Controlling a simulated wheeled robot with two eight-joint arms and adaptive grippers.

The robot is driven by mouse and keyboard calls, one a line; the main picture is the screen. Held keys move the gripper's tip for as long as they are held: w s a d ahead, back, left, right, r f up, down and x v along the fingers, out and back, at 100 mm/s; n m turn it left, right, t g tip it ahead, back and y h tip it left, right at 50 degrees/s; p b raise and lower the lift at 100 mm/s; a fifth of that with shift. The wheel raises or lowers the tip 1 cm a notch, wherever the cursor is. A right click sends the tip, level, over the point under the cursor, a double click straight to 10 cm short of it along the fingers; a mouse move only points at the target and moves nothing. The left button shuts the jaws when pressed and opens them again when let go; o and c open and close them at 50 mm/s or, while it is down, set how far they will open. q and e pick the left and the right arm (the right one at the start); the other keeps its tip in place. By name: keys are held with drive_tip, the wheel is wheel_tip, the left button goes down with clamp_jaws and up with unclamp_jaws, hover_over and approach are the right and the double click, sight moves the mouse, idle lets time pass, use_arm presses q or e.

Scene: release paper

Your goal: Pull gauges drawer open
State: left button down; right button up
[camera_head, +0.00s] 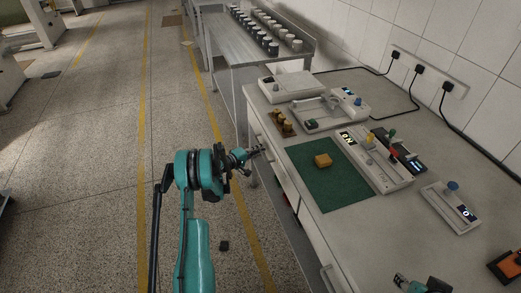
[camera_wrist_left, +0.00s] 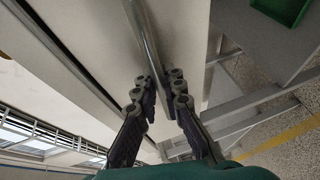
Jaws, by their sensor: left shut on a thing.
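The white drawer front (camera_head: 285,168) is on the near side of the grey-topped cabinet in the head view. Its pale panel (camera_wrist_left: 188,28) fills the upper middle of the wrist view, with a long metal bar handle (camera_wrist_left: 146,42) along it. My left gripper (camera_head: 256,151) is at this front, below the bench edge. Its dark fingers (camera_wrist_left: 161,88) are shut on the bar, one on each side. Which drawer holds the gauges is not readable. A teal and dark part (camera_head: 420,284) at the lower right edge may be my right gripper; its jaws do not show clearly.
A second bench (camera_head: 262,50) stands behind. A green tray (camera_wrist_left: 283,8) shows in the wrist view.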

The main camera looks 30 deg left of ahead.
use_arm(q)
drive_tip(key=s+a, duration=2.2)
drive_tip(key=s, duration=0.4)
drive_tip(key=shift+s+a, duration=0.25)
drive_tip(key=shift+s, duration=0.05)
drive_tip(key=c, duration=1.9)
unclamp_jaws()
drive_tip(key=v, duration=1.2)
drive_tip(key=shift+a, duration=0.1)
